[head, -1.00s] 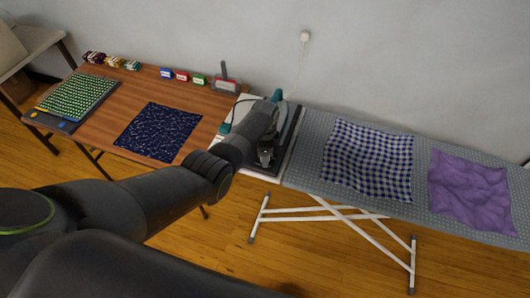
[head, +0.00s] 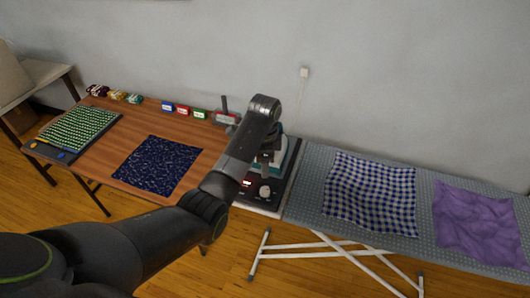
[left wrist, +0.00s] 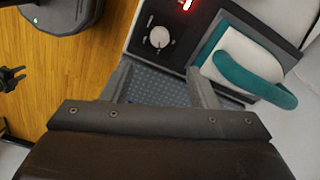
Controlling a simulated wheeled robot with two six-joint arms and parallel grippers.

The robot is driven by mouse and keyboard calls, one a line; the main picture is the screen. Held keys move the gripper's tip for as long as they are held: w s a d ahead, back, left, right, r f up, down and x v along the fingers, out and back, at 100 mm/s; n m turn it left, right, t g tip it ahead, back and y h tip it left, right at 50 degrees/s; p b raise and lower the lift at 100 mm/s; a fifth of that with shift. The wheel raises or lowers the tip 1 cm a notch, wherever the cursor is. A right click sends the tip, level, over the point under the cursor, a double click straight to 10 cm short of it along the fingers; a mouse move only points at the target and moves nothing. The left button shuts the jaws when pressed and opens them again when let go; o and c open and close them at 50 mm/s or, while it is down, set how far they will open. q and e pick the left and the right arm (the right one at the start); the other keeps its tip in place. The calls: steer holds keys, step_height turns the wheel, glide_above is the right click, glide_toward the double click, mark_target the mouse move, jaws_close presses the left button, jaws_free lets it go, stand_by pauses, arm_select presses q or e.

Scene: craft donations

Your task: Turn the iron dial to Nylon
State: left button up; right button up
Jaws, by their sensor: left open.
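The iron dial (head: 265,191) is a round light knob on the dark front panel of the iron station. It shows large in the left wrist view (left wrist: 160,37), with a pale pointer and tick marks too small to read. The iron (left wrist: 255,65) has a teal handle and rests on the station beside the panel. My left gripper (left wrist: 160,72) is open and empty. Its fingers lie apart from the dial, which appears just beyond their tips. In the head view the left gripper (head: 268,153) is above the station, partly hiding the iron. A small dark shape, apparently my right gripper (left wrist: 12,80), shows at the left edge.
A red lit display (head: 247,182) sits beside the dial. The ironing board (head: 311,190) holds checked cloth (head: 370,195) and purple cloth (head: 476,222). The wooden table (head: 112,135) on the left carries dark blue cloth (head: 157,163) and small boxes. A cord runs up the wall.

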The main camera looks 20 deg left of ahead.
arm_select(q)
steer(key=shift+r, duration=2.35)
